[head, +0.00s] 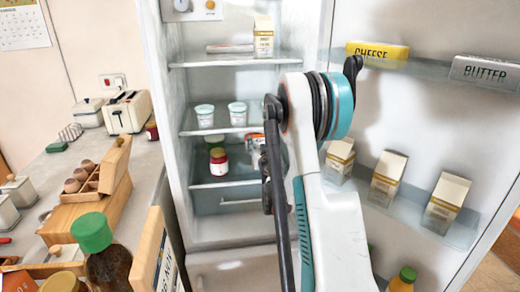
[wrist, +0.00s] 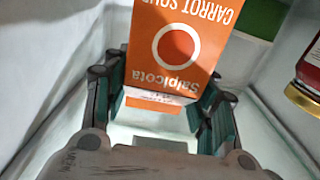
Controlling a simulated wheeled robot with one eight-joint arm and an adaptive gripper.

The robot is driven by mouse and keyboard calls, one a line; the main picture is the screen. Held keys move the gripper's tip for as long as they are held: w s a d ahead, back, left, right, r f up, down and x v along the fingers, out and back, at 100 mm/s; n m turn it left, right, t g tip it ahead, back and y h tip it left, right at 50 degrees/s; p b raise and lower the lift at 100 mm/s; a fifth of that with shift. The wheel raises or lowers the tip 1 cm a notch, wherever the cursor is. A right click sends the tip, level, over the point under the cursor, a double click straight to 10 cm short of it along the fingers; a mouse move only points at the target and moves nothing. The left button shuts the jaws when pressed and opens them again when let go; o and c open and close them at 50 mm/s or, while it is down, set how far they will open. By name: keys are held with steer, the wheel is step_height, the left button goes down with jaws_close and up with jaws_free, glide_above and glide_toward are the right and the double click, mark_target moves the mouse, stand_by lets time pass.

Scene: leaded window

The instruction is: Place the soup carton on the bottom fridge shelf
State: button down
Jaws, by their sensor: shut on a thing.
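The orange soup carton (wrist: 175,50), lettered "Salpicota Carrot Soup", appears upside down in the wrist view. My gripper (wrist: 160,105) is shut on it, with dark fingers on both sides. In the head view a small orange and white part of the carton (head: 254,138) shows beside my arm, inside the open fridge. My arm hides most of it and the gripper there. The lowest clear shelf (head: 232,183) carries a red jar with a pale label (head: 218,162) on its left. I cannot tell whether the carton touches a shelf.
A jar also shows at right in the wrist view (wrist: 307,70), near a green thing (wrist: 240,45). Two cups stand on the middle shelf (head: 222,130). The open door (head: 410,120) holds several cartons at right. A cluttered counter (head: 150,165) lies left.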

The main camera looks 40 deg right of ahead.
steer(key=shift+f, duration=0.3)
steer(key=shift+f, duration=0.15)
steer(key=c, duration=0.6)
jaws_free()
steer(key=shift+c, duration=0.2)
steer(key=shift+s+a, duration=0.25)
steer(key=shift+s, duration=0.15)
steer(key=p+v, duration=0.1)
steer(key=v, duration=1)
steer(key=shift+s, duration=0.1)
